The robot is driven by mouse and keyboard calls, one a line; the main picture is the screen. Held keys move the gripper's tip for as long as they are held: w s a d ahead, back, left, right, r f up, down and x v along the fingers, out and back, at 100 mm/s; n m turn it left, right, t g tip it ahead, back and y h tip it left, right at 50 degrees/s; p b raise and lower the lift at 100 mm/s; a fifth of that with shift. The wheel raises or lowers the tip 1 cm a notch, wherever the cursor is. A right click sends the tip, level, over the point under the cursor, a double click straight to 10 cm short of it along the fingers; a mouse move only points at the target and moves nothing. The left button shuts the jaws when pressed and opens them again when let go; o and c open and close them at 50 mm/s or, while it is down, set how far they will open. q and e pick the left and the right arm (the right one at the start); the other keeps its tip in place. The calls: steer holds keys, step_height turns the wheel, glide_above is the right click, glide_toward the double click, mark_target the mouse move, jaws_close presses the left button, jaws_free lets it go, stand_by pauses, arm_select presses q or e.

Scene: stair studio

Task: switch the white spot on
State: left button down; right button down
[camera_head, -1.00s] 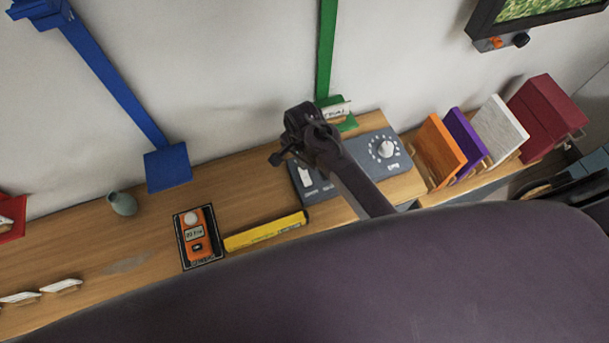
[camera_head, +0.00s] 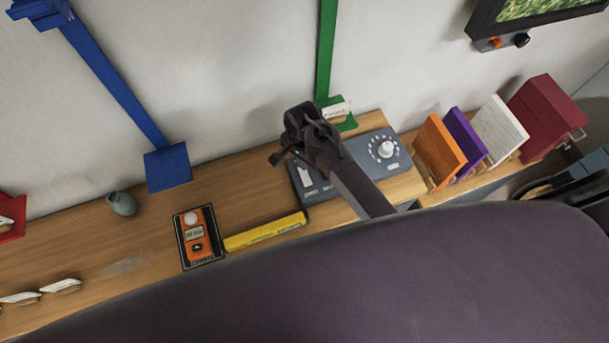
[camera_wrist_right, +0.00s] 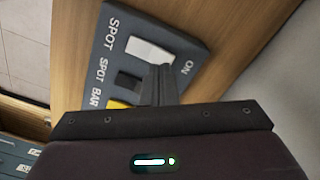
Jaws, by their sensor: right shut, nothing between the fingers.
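A dark grey switch panel (camera_head: 318,192) lies on the wooden shelf; the right wrist view shows it close up (camera_wrist_right: 189,50) with the words SPOT, SPOT BAR and ON. The white spot switch is a white rocker (camera_wrist_right: 150,51) there, beside a black rocker (camera_wrist_right: 129,80) and a yellow one (camera_wrist_right: 118,104). In the head view the white rocker (camera_head: 305,174) shows just below my gripper. My right gripper (camera_wrist_right: 163,68) is shut and empty, its fingertips at the edge of the white rocker; I cannot tell whether they touch. My left gripper is not in view.
A grey dial box (camera_head: 385,150) stands right of my right arm. A yellow bar (camera_head: 265,231) and an orange meter (camera_head: 198,237) lie to the left. Coloured panels (camera_head: 441,150) stand at the right. A green post (camera_head: 326,50) rises behind.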

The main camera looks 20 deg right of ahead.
steer(key=shift+f+b, duration=0.7)
steer(key=shift+f, duration=0.65)
stand_by(0.8)
step_height(320, 180, up, 3)
steer(key=p, duration=0.3)
steer(key=shift+r, duration=2)
